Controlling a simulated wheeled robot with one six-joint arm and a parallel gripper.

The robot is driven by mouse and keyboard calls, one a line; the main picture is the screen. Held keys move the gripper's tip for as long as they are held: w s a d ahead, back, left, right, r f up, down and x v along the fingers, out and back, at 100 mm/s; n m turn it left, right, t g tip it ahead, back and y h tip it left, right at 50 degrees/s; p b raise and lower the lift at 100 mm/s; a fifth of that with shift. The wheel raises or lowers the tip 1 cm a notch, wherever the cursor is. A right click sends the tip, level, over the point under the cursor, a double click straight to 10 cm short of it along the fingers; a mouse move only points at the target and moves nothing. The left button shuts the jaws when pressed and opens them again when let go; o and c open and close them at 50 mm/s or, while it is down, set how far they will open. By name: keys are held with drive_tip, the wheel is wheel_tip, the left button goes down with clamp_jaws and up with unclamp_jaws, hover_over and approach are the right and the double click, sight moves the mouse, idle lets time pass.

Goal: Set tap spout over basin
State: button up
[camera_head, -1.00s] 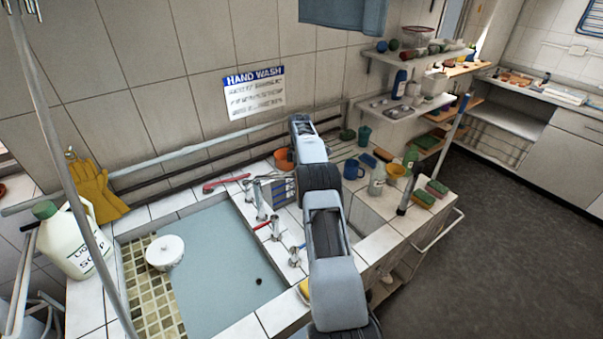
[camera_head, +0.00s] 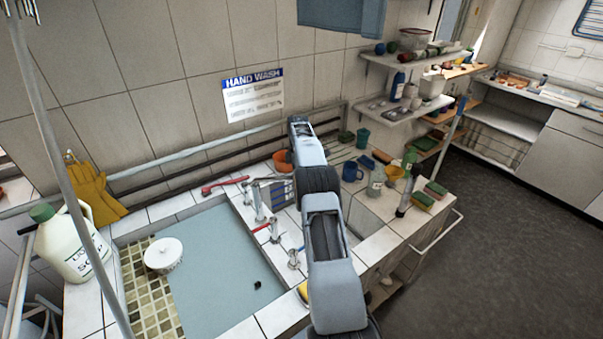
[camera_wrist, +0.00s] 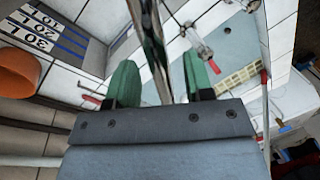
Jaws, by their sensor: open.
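The metal tap spout (camera_head: 270,181) sticks out to the right from the tap post (camera_head: 258,205) at the basin's right edge. It points over the tiled ledge, away from the basin (camera_head: 215,255). In the wrist view a shiny metal tube, apparently the spout (camera_wrist: 152,45), runs between the two green fingers of my gripper (camera_wrist: 160,80). The fingers are open, one on each side of it, with gaps showing. The bluish basin (camera_wrist: 238,38) lies beyond at the upper right. In the head view my arm hides the gripper.
Two short taps with red (camera_head: 274,231) and blue (camera_head: 294,258) handles stand along the ledge. An orange bowl (camera_head: 282,161) sits near the spout.

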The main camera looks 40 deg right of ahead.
drive_tip(key=shift+r, duration=0.35)
wheel_tip(320, 180, up, 2)
drive_tip(key=shift+r+b, duration=0.1)
drive_tip(key=shift+b, duration=0.5)
drive_tip(key=s+a+r+b, duration=0.3)
drive_tip(key=s+r, duration=0.2)
drive_tip(key=s, duration=0.1)
drive_tip(key=s+a+r+b, duration=0.3)
drive_tip(key=s+r+b, duration=0.1)
drive_tip(key=s, duration=0.2)
drive_tip(key=shift+s+r, duration=0.35)
drive_tip(key=shift+r, duration=0.05)
drive_tip(key=shift+d, duration=0.1)
